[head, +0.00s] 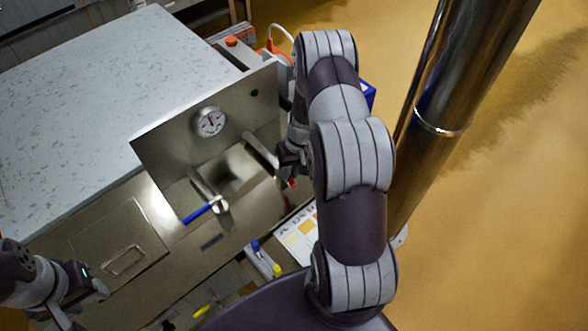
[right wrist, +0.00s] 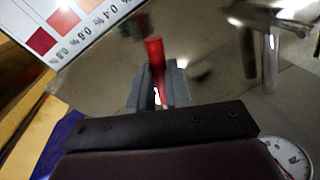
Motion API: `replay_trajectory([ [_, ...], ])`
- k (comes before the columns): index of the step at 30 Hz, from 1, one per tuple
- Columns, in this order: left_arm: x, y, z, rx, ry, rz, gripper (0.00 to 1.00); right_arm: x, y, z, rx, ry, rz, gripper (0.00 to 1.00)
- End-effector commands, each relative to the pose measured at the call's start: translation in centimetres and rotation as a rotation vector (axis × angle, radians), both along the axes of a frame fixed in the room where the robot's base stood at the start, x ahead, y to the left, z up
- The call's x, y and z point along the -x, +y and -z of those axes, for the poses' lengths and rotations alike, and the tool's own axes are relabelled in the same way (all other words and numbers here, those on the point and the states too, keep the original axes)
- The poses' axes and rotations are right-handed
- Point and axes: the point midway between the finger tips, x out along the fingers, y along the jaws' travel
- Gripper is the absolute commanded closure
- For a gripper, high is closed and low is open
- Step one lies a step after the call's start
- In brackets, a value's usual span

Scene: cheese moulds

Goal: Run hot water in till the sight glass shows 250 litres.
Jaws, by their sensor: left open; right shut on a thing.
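A red lever (right wrist: 154,55) stands between the fingers of my right gripper (right wrist: 157,95) in the right wrist view, and the fingers are shut on it. In the head view my right gripper (head: 290,160) is partly hidden by its own arm, and a little of the red lever (head: 292,182) shows below it. A pipe (head: 260,150) runs beside that gripper on the steel panel. I cannot make out a sight glass or its level, nor whether water flows. My left gripper (head: 88,287) is open and empty at the lower left, away from the taps.
A second tap with a blue lever (head: 198,213) sits left of the red one. A round dial (head: 210,121) is on the steel panel (head: 165,150). A chart with coloured squares (head: 298,240) lies below. A thick steel column (head: 440,110) stands at right.

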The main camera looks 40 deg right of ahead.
Motion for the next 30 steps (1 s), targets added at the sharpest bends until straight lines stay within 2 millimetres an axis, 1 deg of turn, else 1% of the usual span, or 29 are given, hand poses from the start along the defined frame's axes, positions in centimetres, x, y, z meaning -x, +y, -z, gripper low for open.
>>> replay_trajectory([
  [1,0.0,0.0,0.4,0.0,0.0,0.0,0.56,-0.2,0.3,0.1,0.002,-0.005,0.04,1.0],
  [6,0.0,0.0,1.0,0.0,0.0,0.0,0.56,-0.6,1.4,0.0,0.002,-0.005,0.2,1.0],
  [16,0.0,0.0,1.2,0.0,0.0,0.0,0.56,-1.9,3.3,-0.2,0.002,-0.005,0.514,1.0],
  [23,0.0,0.0,0.2,0.0,0.0,0.0,0.56,-3.1,4.3,-0.5,0.001,-0.007,0.732,1.0],
  [30,0.0,0.0,-1.7,0.0,0.0,0.0,0.56,-4.4,5.1,-0.7,0.002,-0.007,0.94,1.0],
])
